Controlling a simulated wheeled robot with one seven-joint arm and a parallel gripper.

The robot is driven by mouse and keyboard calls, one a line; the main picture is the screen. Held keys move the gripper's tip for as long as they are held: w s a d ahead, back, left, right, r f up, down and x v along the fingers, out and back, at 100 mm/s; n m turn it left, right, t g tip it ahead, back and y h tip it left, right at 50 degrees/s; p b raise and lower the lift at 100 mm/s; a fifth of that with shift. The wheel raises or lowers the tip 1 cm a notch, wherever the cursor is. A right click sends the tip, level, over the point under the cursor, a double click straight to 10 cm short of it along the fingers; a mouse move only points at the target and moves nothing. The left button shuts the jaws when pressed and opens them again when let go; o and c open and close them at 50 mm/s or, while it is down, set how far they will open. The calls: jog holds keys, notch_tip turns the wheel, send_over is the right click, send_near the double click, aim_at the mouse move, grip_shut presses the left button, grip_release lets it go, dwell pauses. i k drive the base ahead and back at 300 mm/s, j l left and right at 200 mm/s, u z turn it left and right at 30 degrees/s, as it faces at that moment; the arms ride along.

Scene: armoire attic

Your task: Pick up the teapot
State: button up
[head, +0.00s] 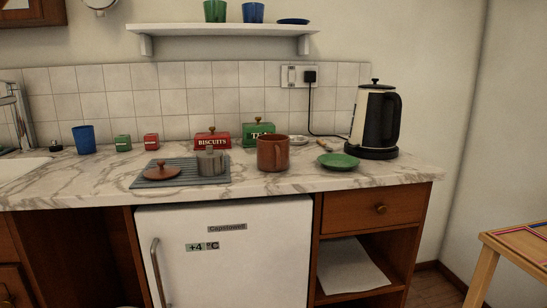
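A brown round-bodied vessel (272,153), the most teapot-like thing here, stands upright on the marble counter. It has no lid on it, and I cannot make out a spout. A brown lid with a knob (161,170) lies on a grey ribbed mat (147,182) to the left. My gripper is not in view.
A green saucer (338,160) and a cream-and-black kettle (376,118) stand right of the vessel. A red biscuit tin (212,140) and green tea tin (258,131) stand behind. A white fridge (226,250) is below the marble counter (80,186). A wooden table (515,250) is at right.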

aim_at(272, 149)
jog(key=i+j+z, duration=0.25)
jog(key=j, duration=0.75)
jog(key=j+z, duration=0.3)
jog(key=j, duration=0.65)
jog(key=l+u, duration=0.5)
jog(key=l, duration=1.35)
